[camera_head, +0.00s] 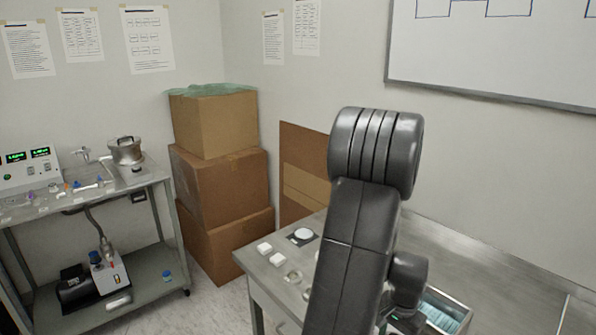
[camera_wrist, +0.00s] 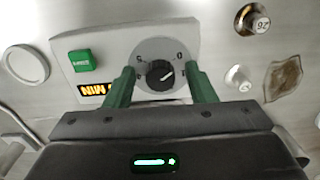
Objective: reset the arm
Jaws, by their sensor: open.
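In the wrist view my gripper (camera_wrist: 159,70) has its two green fingers apart, one on each side of a black dial knob (camera_wrist: 160,74). The knob sits on a round grey plate on a pale control box (camera_wrist: 72,69). I cannot tell whether the fingers touch the knob; nothing else is between them. In the head view my dark arm rises over the right-hand metal table (camera_head: 475,265), and my gripper is mostly hidden behind it at the lower edge.
The control box has a green button (camera_wrist: 82,60) and an orange display (camera_wrist: 92,90). Metal weights (camera_wrist: 252,20) and a brownish irregular piece (camera_wrist: 283,78) lie to the right. A tray (camera_head: 446,312) is beside my arm. Stacked cartons (camera_head: 225,185) and an equipment bench (camera_head: 150,178) stand left.

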